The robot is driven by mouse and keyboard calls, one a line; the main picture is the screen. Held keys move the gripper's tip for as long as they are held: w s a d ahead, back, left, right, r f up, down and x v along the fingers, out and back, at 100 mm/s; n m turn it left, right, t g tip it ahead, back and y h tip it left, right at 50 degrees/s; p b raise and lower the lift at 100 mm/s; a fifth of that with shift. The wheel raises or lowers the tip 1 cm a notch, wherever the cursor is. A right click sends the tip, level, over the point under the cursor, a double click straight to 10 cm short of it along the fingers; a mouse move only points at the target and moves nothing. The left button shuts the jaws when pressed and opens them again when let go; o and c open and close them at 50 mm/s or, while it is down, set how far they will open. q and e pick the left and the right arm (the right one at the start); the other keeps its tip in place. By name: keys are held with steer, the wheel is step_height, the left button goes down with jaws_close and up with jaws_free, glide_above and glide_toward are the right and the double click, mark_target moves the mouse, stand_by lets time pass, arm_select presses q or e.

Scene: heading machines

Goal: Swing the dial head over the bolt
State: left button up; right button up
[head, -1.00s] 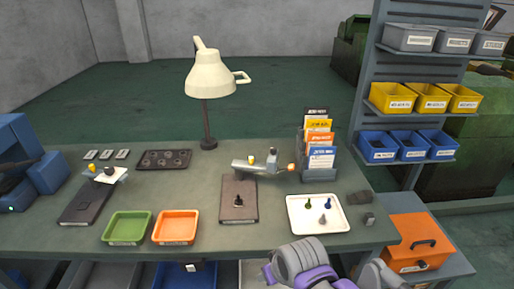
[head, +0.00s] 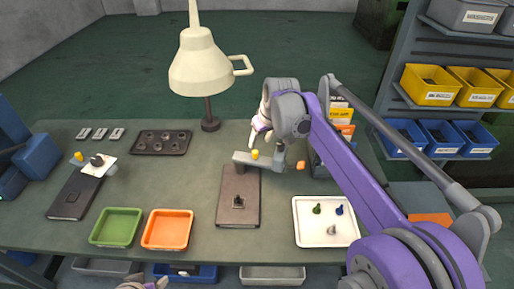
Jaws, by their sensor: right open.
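A dark base plate (head: 227,216) lies mid-table with a small dark bolt-like piece (head: 238,202) upright on it.
A second dark plate with a white piece (head: 97,166) stands at left. Green (head: 115,227) and orange (head: 167,229) trays lie in front, a white tray (head: 326,240) with small pieces at right. A lamp (head: 205,66) rises behind; a card rack (head: 316,152) is partly hidden by my right arm.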

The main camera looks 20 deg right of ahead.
mark_target(255, 152)
steer(key=x, duration=0.8)
steer(key=shift+w+d+f, duration=0.1)
steer(key=shift+w+f, duration=0.05)
steer(key=shift+w, duration=0.05)
jaws_close()
stand_by(1.1)
